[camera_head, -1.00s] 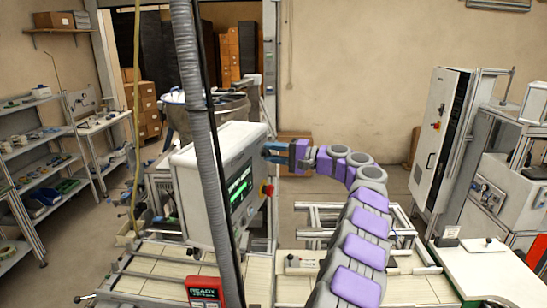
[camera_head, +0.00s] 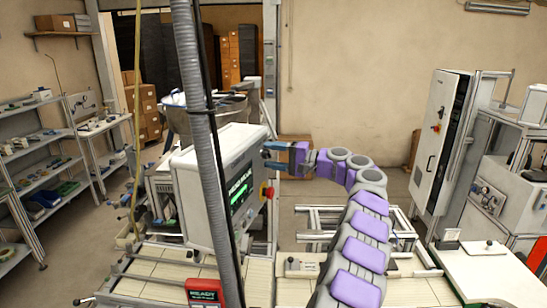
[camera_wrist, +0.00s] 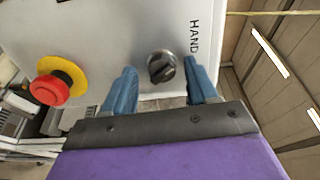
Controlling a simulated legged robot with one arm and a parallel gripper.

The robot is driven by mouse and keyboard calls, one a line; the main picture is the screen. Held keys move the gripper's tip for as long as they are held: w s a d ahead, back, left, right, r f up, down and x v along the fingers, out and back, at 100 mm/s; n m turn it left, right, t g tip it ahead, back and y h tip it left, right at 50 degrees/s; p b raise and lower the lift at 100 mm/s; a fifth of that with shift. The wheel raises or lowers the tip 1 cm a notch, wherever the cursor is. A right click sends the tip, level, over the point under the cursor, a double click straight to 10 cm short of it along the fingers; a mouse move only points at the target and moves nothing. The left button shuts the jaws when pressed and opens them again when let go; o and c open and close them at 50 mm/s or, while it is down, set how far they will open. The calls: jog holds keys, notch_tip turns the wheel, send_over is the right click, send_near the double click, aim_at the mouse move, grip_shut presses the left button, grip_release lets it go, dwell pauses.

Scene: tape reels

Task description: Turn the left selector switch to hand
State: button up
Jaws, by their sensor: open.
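The selector switch (camera_wrist: 162,66) is a round metal and black knob on a pale panel in the wrist view, beside the printed word HAND (camera_wrist: 194,37). Its dark grip looks slanted. My gripper (camera_wrist: 163,85) is open, with one blue finger on either side of the knob; I cannot tell whether they touch it. In the head view my gripper (camera_head: 270,155) is at the right edge of the white control box (camera_head: 195,195), and the knob is not visible there. Only one selector switch shows in the wrist view.
A red emergency stop button (camera_wrist: 50,89) on a yellow base sits left of the knob. A grey vertical conduit (camera_head: 205,120) stands in front of the control box. A white cabinet (camera_head: 437,140) stands at the right.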

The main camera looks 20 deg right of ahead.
jog(key=shift+d, duration=0.1)
jog(key=v, duration=1.7)
jog(key=shift+d+p, duration=0.2)
jog(key=shift+p, duration=0.1)
